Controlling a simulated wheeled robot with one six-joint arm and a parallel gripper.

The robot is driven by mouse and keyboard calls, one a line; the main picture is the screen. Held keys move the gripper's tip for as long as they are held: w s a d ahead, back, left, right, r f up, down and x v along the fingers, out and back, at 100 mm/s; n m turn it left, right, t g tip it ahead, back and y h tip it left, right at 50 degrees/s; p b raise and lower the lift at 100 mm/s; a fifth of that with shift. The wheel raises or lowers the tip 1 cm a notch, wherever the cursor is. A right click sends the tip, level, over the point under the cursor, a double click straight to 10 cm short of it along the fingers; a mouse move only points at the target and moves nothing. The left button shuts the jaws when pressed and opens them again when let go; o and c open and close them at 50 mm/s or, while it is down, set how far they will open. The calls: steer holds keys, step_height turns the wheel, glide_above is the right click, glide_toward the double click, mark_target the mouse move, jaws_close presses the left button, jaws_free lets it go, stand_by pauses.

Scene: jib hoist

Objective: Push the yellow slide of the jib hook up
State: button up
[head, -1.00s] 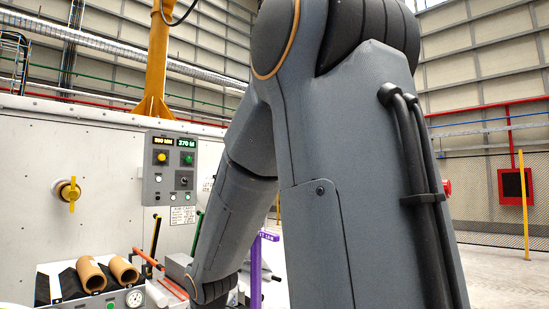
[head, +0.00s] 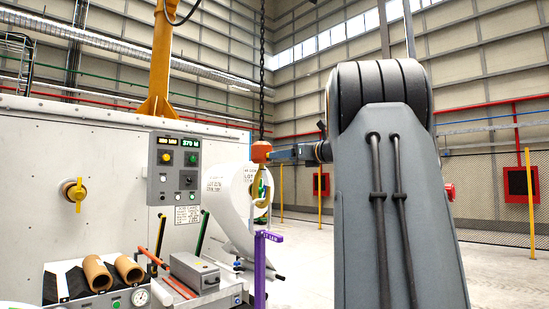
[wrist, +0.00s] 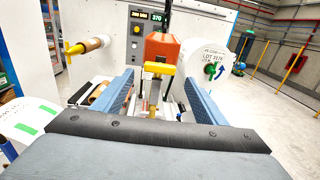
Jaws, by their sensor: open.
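The jib hook hangs on a dark chain (head: 262,75) in the head view. It has an orange block (head: 261,151) with a yellow hook (head: 259,192) below. In the wrist view, the orange block (wrist: 161,46) is ahead of my gripper (wrist: 158,77). A yellow T-shaped piece (wrist: 160,69), which looks like the slide, shows just below the block, between the two blue fingers. My gripper is open with nothing held. In the head view, my gripper (head: 277,155) is level with the orange block, close on its right; I cannot tell whether they touch.
A white roll (head: 235,200) lies behind the hook. A purple post (head: 260,265) stands below it. A control panel (head: 174,168) and a yellow valve knob (head: 75,191) are on the white machine wall at left. Brown tubes (head: 97,272) lie at lower left.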

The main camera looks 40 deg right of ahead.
mark_target(268, 149)
steer(key=w+p, duration=0.2)
steer(key=w, duration=0.4)
steer(key=shift+w+a, duration=0.1)
steer(key=shift+w, duration=0.15)
steer(key=c, duration=1.5)
steer(key=shift+r+p, duration=0.7)
steer(key=shift+r, duration=0.95)
steer(key=o, duration=1.5)
